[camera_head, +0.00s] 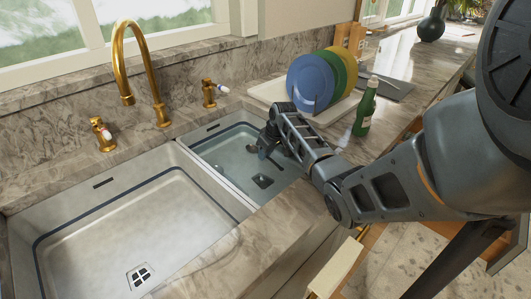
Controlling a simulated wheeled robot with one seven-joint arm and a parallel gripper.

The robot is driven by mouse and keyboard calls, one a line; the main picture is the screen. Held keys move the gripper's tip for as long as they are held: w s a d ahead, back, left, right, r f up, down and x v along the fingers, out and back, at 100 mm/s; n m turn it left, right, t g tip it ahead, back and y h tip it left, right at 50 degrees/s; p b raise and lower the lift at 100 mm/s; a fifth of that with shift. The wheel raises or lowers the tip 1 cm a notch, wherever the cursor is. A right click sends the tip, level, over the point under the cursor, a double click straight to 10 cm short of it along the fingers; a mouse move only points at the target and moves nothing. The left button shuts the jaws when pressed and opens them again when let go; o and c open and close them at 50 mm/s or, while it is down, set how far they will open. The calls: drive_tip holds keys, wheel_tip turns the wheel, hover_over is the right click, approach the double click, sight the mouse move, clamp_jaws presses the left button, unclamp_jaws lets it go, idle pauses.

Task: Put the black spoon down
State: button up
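My gripper (268,143) is over the smaller right basin of the double sink (215,172). It points down and left into the basin, above and near the dark drain. Its fingers are small, dark and partly overlapped by my own arm. I cannot tell whether they are open or shut.
A rack of blue, green and yellow plates (311,78) stands behind the gripper, with a green bottle (365,108) to its right. A brass faucet (150,70) rises at the back left. The large left basin (120,230) is empty.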

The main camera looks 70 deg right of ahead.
drive_tip(key=shift+o, duration=1.2)
drive_tip(key=shift+r, duration=0.15)
drive_tip(key=shift+r, duration=0.25)
drive_tip(key=v, duration=1.1)
drive_tip(key=shift+s+a+r, duration=0.15)
drive_tip(key=shift+s+r, duration=0.05)
drive_tip(key=shift+r, duration=0.05)
